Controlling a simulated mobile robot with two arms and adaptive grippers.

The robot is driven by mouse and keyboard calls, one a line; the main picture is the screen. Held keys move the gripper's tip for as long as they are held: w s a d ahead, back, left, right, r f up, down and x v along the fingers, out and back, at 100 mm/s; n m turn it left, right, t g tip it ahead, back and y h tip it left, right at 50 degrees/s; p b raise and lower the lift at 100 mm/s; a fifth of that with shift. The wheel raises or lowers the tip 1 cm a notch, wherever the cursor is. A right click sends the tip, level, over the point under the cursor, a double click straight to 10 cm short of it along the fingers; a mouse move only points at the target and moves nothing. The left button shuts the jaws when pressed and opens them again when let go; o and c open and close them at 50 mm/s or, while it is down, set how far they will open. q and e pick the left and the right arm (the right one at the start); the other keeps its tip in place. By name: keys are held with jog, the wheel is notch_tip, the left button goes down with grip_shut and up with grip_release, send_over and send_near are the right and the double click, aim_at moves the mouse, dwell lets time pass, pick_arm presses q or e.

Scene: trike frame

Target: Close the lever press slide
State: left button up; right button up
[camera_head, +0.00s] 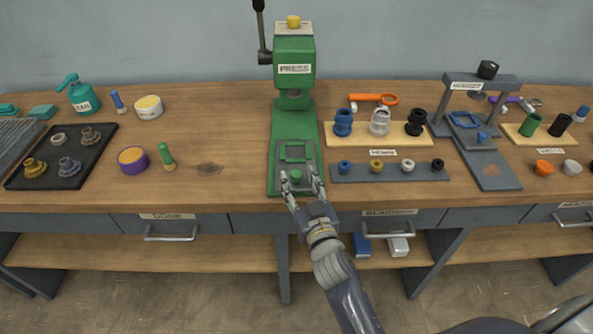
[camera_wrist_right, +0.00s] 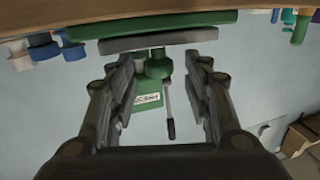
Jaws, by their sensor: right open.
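The green lever press (camera_head: 294,60) stands at the back middle of the bench, its black lever (camera_head: 261,30) pointing up. Its slide (camera_head: 303,178) is a grey plate at the front of the green base (camera_head: 293,120), out from under the ram. My left gripper is not in view.
A grey strip (camera_head: 390,172) with small knobs and a wooden board (camera_head: 350,133) with several cups lie just right of the press. A grey press (camera_head: 482,80) is further right.

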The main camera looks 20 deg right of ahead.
aim_at(296, 159)
jog(key=shift+w, duration=1.55)
grip_shut()
jog(key=shift+w+d, duration=0.1)
